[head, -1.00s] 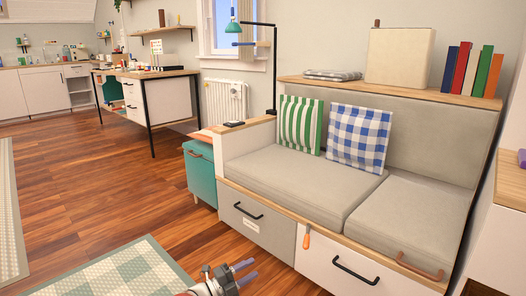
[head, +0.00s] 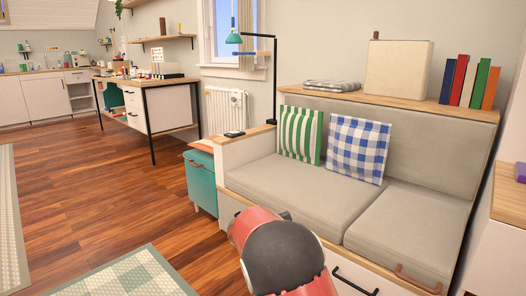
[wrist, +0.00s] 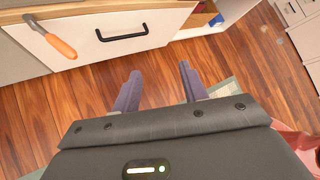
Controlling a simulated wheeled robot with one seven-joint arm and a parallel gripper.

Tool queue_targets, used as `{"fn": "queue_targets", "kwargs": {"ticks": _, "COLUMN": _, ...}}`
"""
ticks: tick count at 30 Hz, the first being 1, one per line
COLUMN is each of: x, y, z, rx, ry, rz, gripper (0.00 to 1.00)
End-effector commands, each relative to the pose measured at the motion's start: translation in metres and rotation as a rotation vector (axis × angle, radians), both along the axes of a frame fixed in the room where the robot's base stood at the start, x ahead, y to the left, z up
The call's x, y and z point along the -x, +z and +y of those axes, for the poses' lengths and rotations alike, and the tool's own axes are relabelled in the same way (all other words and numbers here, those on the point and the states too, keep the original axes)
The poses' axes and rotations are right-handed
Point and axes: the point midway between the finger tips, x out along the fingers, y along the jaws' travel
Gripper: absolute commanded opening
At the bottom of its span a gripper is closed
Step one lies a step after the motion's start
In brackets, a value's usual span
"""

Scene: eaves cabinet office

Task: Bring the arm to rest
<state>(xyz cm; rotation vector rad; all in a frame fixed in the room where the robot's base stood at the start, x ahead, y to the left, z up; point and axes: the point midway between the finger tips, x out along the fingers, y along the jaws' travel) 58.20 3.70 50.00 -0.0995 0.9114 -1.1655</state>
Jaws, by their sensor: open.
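My gripper (wrist: 160,92) shows in the wrist view with its two grey-blue fingers spread apart and nothing between them. It is over the wooden floor, in front of a white drawer front with a black handle (wrist: 121,33). In the head view my red and dark arm covers the lower middle, in front of the sofa bench (head: 290,192), and the gripper itself is hidden there.
The bench has a striped cushion (head: 300,134) and a checked cushion (head: 357,147). A teal cabinet (head: 201,184) stands at its left. Wooden floor (head: 120,200) lies open to the left.

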Motion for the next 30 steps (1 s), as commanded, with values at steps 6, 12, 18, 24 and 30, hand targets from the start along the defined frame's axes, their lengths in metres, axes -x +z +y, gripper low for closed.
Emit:
{"fn": "queue_targets", "kwargs": {"ticks": 6, "x": 0.066, "y": 0.067, "z": -0.039, "rx": -0.339, "ry": -0.392, "rz": -0.348, "gripper": 0.43}}
{"fn": "queue_targets", "kwargs": {"ticks": 12, "x": 0.133, "y": 0.114, "z": -0.054, "rx": -0.6, "ry": -0.786, "rz": -0.648, "gripper": 0.43}}
{"fn": "queue_targets", "kwargs": {"ticks": 18, "x": 0.202, "y": 0.15, "z": -0.056, "rx": -0.825, "ry": -1.204, "rz": -0.92, "gripper": 0.43}}
{"fn": "queue_targets", "kwargs": {"ticks": 24, "x": 0.263, "y": 0.171, "z": -0.049, "rx": -1.012, "ry": -1.628, "rz": -1.151, "gripper": 0.43}}
{"fn": "queue_targets", "kwargs": {"ticks": 30, "x": 0.298, "y": 0.175, "z": -0.04, "rx": -1.122, "ry": -1.925, "rz": -1.282, "gripper": 0.43}}
